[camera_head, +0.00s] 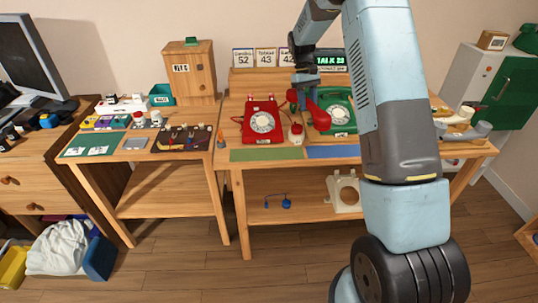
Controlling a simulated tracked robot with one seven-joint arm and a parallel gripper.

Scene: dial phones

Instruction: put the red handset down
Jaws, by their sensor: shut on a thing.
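The red dial phone (262,122) stands on the wooden table, left of centre, with its dial facing me. The red handset (319,118) is apart from it, to its right, just in front of the green dial phone (341,115). My gripper (306,88) is over the handset's upper left end and shut on it. The handset hangs tilted. I cannot tell whether its lower end touches the green phone or the table. My arm hides the right part of the table.
A green mat (266,154) and a blue mat (332,151) lie along the table's front edge. A small red and white object (296,134) stands between the phones. Number cards and a lit sign (330,58) stand behind. A switch board (182,138) is on the left table.

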